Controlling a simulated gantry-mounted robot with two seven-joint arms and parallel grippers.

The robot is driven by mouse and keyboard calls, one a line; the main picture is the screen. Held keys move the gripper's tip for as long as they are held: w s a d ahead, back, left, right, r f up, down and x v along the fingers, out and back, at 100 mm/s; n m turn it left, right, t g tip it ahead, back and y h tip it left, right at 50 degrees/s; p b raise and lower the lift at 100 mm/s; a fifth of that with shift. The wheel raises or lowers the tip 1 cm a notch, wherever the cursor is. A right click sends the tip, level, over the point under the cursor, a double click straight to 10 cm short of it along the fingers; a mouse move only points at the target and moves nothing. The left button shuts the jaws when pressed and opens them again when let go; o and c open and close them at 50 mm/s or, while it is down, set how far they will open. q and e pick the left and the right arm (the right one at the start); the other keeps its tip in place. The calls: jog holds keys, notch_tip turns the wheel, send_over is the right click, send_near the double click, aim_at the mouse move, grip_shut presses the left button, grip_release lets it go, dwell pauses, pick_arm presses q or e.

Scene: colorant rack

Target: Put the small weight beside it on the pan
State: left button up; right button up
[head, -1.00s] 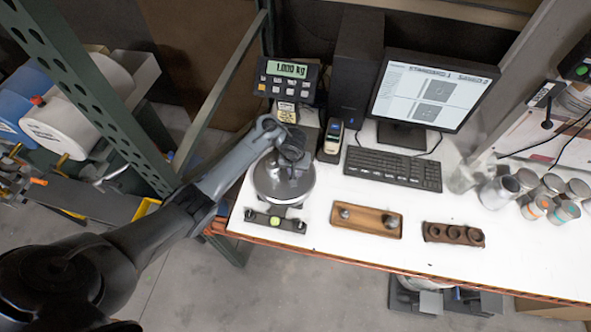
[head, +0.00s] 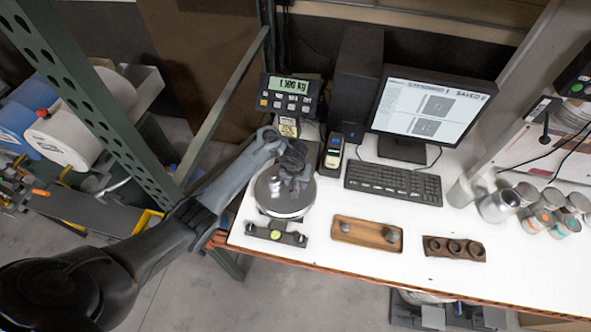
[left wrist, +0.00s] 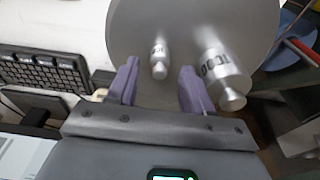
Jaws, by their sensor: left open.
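The round metal pan (head: 268,194) of the scale carries two silver weights, seen in the left wrist view. The small weight (left wrist: 159,58) stands on the pan (left wrist: 138,25) beside the larger weight (left wrist: 222,72), with a clear gap between them. My left gripper (head: 293,181) is over the pan, with its fingers open on either side of the small weight. In the head view the gripper hides most of the weights. The scale display (head: 289,85) reads about 1.300 kg, though the digits are blurred. My right gripper is not in view.
A wooden tray (head: 366,235) with two small round pieces and a dark holder (head: 454,248) lie right of the scale. A handheld device (head: 333,152), keyboard (head: 393,183) and monitor (head: 428,110) stand behind. Several cans (head: 499,205) are at the right. A green rack post is at the left.

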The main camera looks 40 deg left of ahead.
pick_arm(q)
jog(key=r+p, duration=0.1)
jog(key=r, duration=0.1)
jog(key=r+p, duration=0.1)
jog(key=r, duration=0.1)
jog(key=r+p, duration=0.2)
jog(key=shift+s+d, duration=0.25)
jog(key=shift+s, duration=0.05)
jog(key=shift+s+d+r, duration=0.1)
jog(key=shift+s+r, duration=0.1)
jog(key=shift+r, duration=0.8)
jog(key=shift+s+r, duration=0.15)
jog(key=shift+r, duration=0.85)
jog(key=s+d+f+m+y, duration=0.1)
jog(key=s+d+f+m, duration=0.15)
jog(key=s, duration=0.85)
jog(key=s+d+r+m+t+h, duration=0.1)
jog(key=s+d+r+m, duration=0.1)
jog(key=s, duration=0.5)
jog(key=s+d+r+m+t+h, duration=0.1)
jog(key=s+d+r+m, duration=0.2)
jog(key=s+d, duration=0.4)
jog(key=shift+s+d+r, duration=0.2)
jog(key=shift+s+r, duration=0.3)
jog(key=shift+s, duration=0.05)
